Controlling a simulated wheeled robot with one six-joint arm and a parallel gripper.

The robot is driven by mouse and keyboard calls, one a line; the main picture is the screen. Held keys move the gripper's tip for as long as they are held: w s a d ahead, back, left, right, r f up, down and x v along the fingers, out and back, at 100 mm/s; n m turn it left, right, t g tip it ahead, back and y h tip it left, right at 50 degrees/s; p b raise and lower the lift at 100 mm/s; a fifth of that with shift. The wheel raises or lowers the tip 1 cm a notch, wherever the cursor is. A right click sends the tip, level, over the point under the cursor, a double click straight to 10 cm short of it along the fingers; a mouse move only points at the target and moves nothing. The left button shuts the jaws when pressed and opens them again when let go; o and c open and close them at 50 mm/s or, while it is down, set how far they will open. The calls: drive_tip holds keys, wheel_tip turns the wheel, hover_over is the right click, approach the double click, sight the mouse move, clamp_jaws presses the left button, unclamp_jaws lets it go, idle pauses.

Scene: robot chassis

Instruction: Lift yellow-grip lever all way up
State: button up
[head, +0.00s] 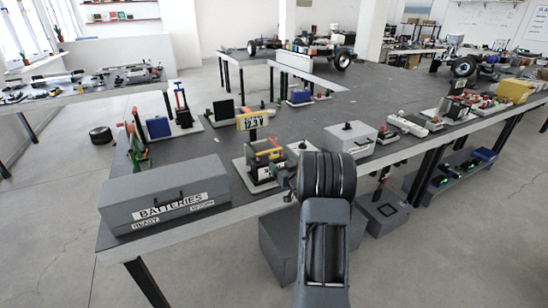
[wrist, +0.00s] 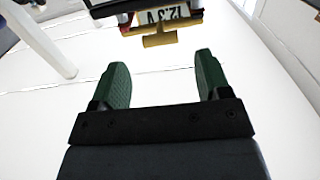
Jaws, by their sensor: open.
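A yellow-framed meter reading 12.3 V (head: 252,120) stands on the table in the head view. Just below it is a small device (head: 266,155) with yellow, red and green parts on a pale base. I cannot clearly pick out the yellow-grip lever among these parts. In the wrist view, the meter (wrist: 168,15) appears upside down at the top edge, with a dull yellow T-shaped piece (wrist: 157,40) against it; I cannot tell whether this is the lever's grip. My gripper (wrist: 162,70) is open and empty, its green fingers apart from the yellow piece.
A grey BATTERIES box (head: 165,193) sits on the table's near left corner. A light grey box (head: 349,139) stands right of the device. Grey boxes (head: 383,212) are on the floor by the table's front edge.

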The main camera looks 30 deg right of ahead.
sight(274, 157)
drive_tip(key=w, duration=0.6)
drive_tip(key=shift+w+d, duration=0.25)
drive_tip(key=shift+d, duration=0.15)
drive_tip(key=shift+c, duration=0.4)
